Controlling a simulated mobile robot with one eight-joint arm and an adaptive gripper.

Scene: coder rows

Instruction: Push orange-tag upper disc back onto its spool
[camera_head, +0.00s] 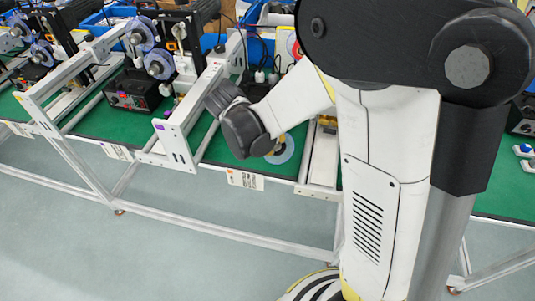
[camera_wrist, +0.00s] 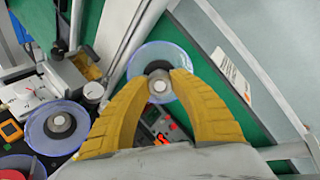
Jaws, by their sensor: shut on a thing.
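The orange-tag station's disc (camera_wrist: 139,63) is clear bluish with a dark centre and a pale hub. In the wrist view it is at upper centre, over the green mat. In the head view its edge (camera_head: 286,152) shows near the bench front, partly covered by my arm. My gripper (camera_wrist: 165,80) has its yellow fingertips closed on the disc's hub. I cannot tell whether the disc touches the mat.
A pale frame bar (camera_wrist: 128,40) runs close beside the held disc. Neighbouring machines (camera_head: 140,90) stand along the green bench (camera_head: 98,122).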

